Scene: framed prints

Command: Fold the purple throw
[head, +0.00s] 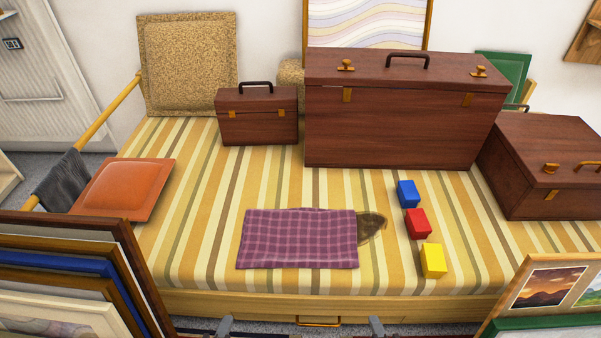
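The purple throw (298,240) is a plaid cloth lying as a flat, neat rectangle on the striped bed cover, near the bed's front edge. Its far edge shows a thin darker strip, perhaps another layer; I cannot tell how many layers there are. A brown, rounded object (372,227) lies against its right edge, and I cannot tell whether part of it is under the cloth. Grey tips, apparently of my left gripper (225,325) and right gripper (376,327), show at the bottom edge, in front of the bed and apart from the throw. Their fingers are mostly cut off.
Blue (408,193), red (418,223) and yellow (433,260) blocks stand right of the throw. A small case (257,125), a large case (395,125) and another case (545,180) stand behind. An orange cushion (125,188) lies left. Framed prints (60,275) crowd the front left.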

